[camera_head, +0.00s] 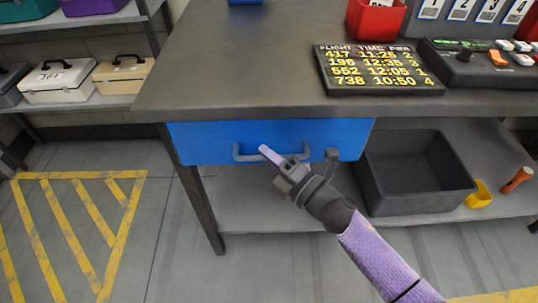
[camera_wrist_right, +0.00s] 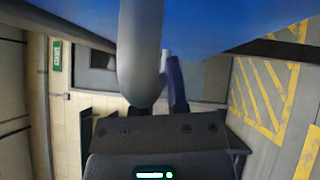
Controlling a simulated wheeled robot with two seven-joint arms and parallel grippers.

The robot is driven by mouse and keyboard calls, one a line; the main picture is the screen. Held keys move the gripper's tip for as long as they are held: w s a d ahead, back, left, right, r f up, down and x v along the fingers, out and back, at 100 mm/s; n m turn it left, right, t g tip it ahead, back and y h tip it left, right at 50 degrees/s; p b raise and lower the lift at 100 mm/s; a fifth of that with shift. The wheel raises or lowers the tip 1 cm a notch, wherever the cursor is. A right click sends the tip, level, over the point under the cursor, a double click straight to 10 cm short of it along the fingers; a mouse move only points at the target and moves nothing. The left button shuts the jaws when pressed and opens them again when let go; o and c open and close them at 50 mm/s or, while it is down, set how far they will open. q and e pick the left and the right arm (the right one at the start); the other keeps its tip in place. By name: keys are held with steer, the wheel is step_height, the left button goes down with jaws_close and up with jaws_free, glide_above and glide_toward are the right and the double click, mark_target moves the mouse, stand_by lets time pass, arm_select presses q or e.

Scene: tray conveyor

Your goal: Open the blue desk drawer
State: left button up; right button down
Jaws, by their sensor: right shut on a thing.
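The blue desk drawer (camera_head: 215,141) sits under the grey desk top in the head view, its front looking flush under the edge. A grey bar handle (camera_head: 248,156) runs across its front. My right gripper (camera_head: 272,156) is at the middle of the handle, shut on it, and its fingers hide part of the bar. My left gripper is in neither view.
The desk (camera_head: 225,60) carries a flight time board (camera_head: 378,70), a red bin (camera_head: 375,18) and a control panel (camera_head: 480,62). A dark open crate (camera_head: 415,200) stands on the lower shelf to the right. The floor left of the desk is clear, with yellow markings (camera_head: 90,215).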

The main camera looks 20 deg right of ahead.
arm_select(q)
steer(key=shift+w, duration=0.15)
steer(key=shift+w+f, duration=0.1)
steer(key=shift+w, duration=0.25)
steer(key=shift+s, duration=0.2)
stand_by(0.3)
